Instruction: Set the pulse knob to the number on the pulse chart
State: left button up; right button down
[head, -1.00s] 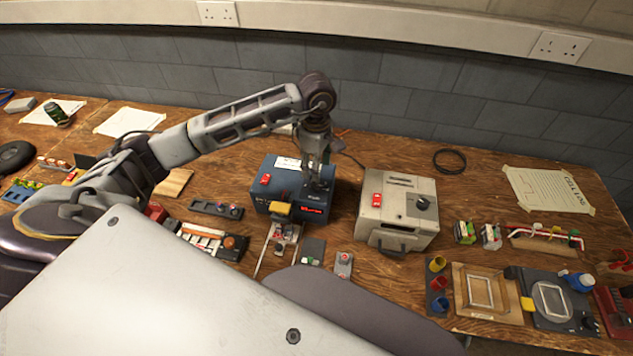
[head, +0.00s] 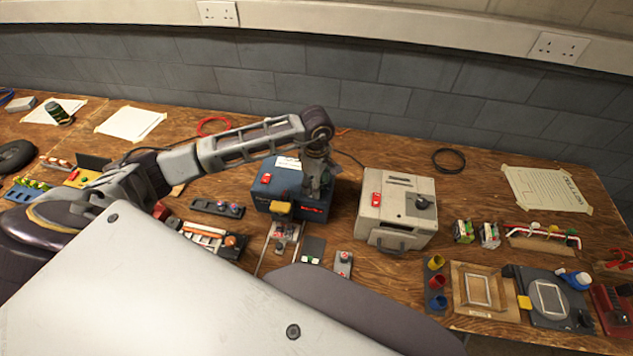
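The blue box (head: 270,180) stands in the middle of the bench, with a red switch (head: 266,178), a white label (head: 288,163) on top and a red lit display (head: 312,210) on its front. My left gripper (head: 318,192) points down over the right part of the box's top and hides what is under it, so no knob shows there. Whether its fingers are open or shut is too small to tell. Which paper is the pulse chart cannot be read. My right gripper is not in view.
A cream box (head: 397,228) with a red switch and a black knob (head: 422,202) stands just right of the blue box. A "cell log" sheet (head: 546,190) lies at the right. Small parts and trays crowd the front edge. A red cable ring (head: 214,127) lies behind my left arm.

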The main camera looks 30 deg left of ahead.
pick_arm(q)
jog(key=c, duration=1.1)
jog(key=shift+o, duration=0.2)
